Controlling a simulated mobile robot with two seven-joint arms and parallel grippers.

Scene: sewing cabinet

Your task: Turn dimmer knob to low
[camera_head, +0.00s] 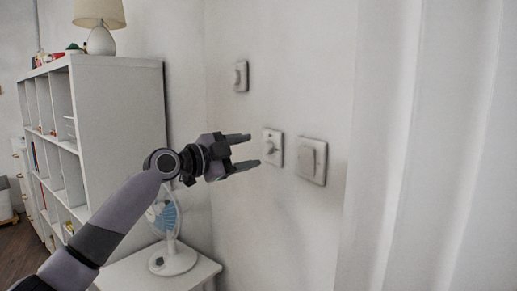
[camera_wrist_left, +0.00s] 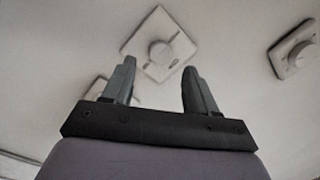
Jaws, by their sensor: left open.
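A white square wall plate with a round knob (camera_head: 271,147) is on the wall just ahead of my left gripper (camera_head: 253,150). My left gripper is open and empty, its two dark fingers pointing at the plate. In the left wrist view, a tilted plate with a round knob (camera_wrist_left: 161,52) lies just beyond and between the open fingertips (camera_wrist_left: 158,66). I see no contact with the knob. Its low marking is too small to read. My right gripper is not in view.
A larger switch plate (camera_head: 312,160) is right of the knob, and a smaller wall fixture (camera_head: 241,76) is above left. A fan (camera_head: 172,258) stands on a white table (camera_head: 205,272) below my arm. A white shelf (camera_head: 120,125) is at left, and pale curtain-like folds (camera_head: 430,150) are at right.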

